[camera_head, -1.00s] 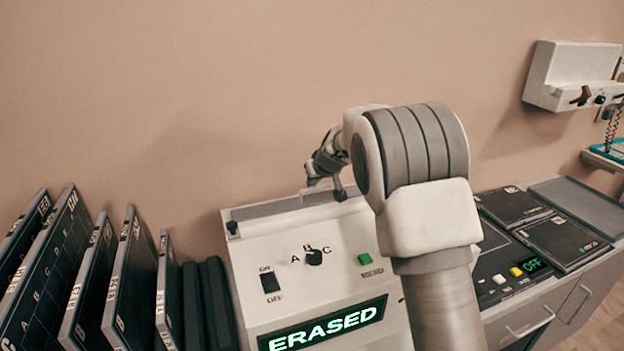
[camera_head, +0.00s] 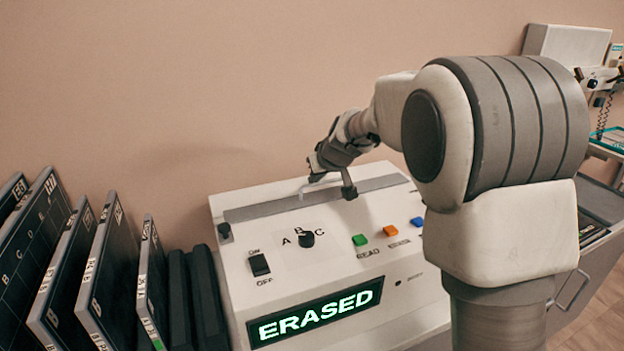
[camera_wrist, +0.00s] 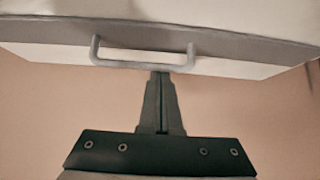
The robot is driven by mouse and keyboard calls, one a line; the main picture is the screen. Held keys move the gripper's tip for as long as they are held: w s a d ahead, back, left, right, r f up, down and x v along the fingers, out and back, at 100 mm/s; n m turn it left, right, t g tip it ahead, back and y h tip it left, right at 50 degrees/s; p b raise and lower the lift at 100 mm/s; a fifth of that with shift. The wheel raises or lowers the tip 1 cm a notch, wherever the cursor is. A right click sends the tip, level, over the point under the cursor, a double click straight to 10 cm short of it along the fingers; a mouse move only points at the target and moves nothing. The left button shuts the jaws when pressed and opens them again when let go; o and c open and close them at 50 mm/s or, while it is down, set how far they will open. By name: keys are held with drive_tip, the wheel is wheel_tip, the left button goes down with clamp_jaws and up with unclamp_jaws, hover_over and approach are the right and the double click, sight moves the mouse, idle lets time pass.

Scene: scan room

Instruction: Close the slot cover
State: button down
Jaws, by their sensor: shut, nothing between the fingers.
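The slot cover (camera_head: 262,209) is a long grey strip along the back of the white machine's top. A pale bar handle (camera_head: 304,187) stands on it, partly hidden by my gripper. In the wrist view the cover (camera_wrist: 215,42) is a grey band with the U-shaped handle (camera_wrist: 143,58) across its edge. My gripper (camera_wrist: 161,74) is shut and empty, its fingertips just at the handle's bar; I cannot tell if they touch. In the head view my gripper (camera_head: 346,190) reaches down over the cover. Whether the cover is fully open or shut is unclear.
The white machine (camera_head: 235,285) has a lit ERASED display (camera_head: 315,315), a knob (camera_head: 306,239), a switch (camera_head: 259,265) and green, orange and blue buttons (camera_head: 390,231). Dark cassettes (camera_head: 108,280) lean at left. A wall unit (camera_head: 565,48) hangs at back right.

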drive_tip(key=shift+s+d+f, duration=0.1)
drive_tip(key=shift+s, duration=0.05)
drive_tip(key=p+v, duration=0.2)
drive_tip(key=v, duration=1.6)
drive_tip(key=s+d+r+m+g+h+p, duration=0.1)
drive_tip(key=s+d+p, duration=0.3)
drive_tip(key=s, duration=0.9)
drive_tip(key=s+d+r+m+g+h+p, duration=0.1)
drive_tip(key=s+d+p, duration=0.4)
drive_tip(key=s, duration=0.9)
drive_tip(key=m+h, duration=0.1)
drive_tip(key=m, duration=0.1)
drive_tip(key=shift+s+m, duration=0.3)
drive_tip(key=shift+a, duration=0.15)
